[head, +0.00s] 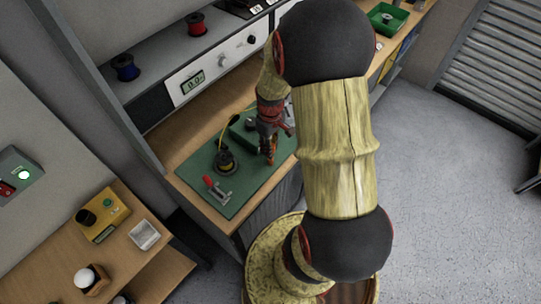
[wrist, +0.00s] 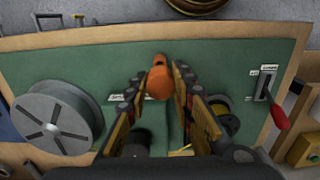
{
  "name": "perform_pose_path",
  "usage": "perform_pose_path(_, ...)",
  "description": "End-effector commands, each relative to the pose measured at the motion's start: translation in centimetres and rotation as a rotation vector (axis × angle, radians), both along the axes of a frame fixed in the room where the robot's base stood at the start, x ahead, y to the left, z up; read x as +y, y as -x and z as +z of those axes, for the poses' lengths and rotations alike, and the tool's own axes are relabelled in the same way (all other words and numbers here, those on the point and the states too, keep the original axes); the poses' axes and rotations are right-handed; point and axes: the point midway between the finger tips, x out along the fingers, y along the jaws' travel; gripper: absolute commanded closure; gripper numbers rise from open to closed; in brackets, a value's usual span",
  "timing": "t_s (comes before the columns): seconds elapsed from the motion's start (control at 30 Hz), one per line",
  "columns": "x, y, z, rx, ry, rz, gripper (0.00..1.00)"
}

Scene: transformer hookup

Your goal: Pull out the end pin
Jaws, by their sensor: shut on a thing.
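My gripper (wrist: 162,88) has its two fingers closed around an orange, round-ended piece, which I take for the end pin (wrist: 158,82). It points away from the wrist over the green mat (wrist: 95,65). In the head view, my gripper (head: 268,132) is over the right part of the green mat (head: 195,166). The lower end of the pin and whatever it sits in are hidden, so I cannot tell if it is free. A dark and yellow coil (head: 226,161) stands left of my gripper, and shows right of the fingers in the wrist view (wrist: 222,118).
A red-handled lever (head: 213,187) is at the mat's front left. A meter panel (head: 195,82) and a shelf stand behind. A side bench (head: 150,262) is at lower left.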

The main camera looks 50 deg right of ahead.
Motion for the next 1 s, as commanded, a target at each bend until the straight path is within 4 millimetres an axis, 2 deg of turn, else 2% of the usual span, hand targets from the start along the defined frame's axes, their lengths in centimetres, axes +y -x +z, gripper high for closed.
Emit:
perform_pose_path(0.17,0.0,0.0,0.5,-0.001,0.000,0.000,1.00)
perform_pose_path(0.8,0.0,0.0,5.0,-0.001,0.001,0.000,1.00)
perform_pose_path(1.0,0.0,0.0,5.0,0.000,0.000,0.000,1.00)
